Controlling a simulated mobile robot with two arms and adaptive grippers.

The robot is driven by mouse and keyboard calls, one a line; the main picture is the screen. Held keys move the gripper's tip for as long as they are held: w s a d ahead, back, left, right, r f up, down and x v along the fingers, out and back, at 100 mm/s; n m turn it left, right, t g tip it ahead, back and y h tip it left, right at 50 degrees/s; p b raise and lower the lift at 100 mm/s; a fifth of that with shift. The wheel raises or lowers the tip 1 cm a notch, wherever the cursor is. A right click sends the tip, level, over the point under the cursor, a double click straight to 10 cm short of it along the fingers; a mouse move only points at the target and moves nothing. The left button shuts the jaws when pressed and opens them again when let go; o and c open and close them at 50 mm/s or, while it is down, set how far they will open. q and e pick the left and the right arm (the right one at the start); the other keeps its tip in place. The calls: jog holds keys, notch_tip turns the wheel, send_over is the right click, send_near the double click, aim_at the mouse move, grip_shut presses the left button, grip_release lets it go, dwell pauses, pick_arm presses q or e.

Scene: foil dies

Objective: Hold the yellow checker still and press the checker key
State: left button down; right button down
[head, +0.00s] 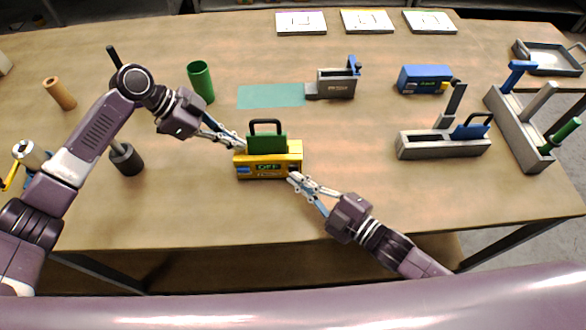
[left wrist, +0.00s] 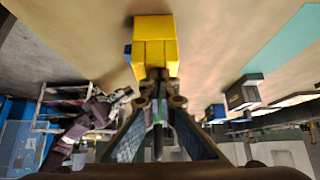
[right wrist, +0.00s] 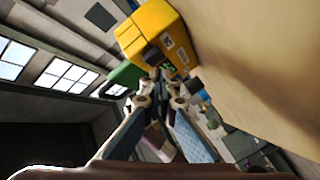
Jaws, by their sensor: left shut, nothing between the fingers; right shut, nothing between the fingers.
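The yellow checker (head: 268,160) stands on the table in the middle of the head view, with a lit display reading "OFF" on its front. A green block with a dark handle (head: 266,142) sits in its top. My left gripper (head: 243,146) is shut and empty, its tips at the checker's left side. In the left wrist view the yellow body (left wrist: 155,45) lies right ahead of the fingertips. My right gripper (head: 292,178) is shut and empty, its tips at the front right corner. In the right wrist view the checker (right wrist: 155,35) is just beyond the tips. Exact contact is unclear.
A green cylinder (head: 201,82) and teal mat (head: 270,96) lie behind. A grey device (head: 336,84), blue box (head: 425,78), grey holder with blue handle (head: 443,145) and tool rack (head: 518,130) stand right. A dark-headed tool (head: 126,160) stands left. The front table strip is clear.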

pick_arm(q)
jog(key=shift+s+a+f, duration=0.1)
jog(key=shift+s+f, duration=0.1)
jog(key=shift+f, duration=0.2)
pick_arm(e)
jog(key=shift+w, duration=0.75)
dwell(0.5)
jog(key=shift+s+f, duration=0.1)
jog(key=shift+s, duration=0.6)
jog(key=shift+s+a, duration=0.1)
jog(key=shift+s, duration=2.9)
pick_arm(q)
jog(key=shift+r, duration=0.1)
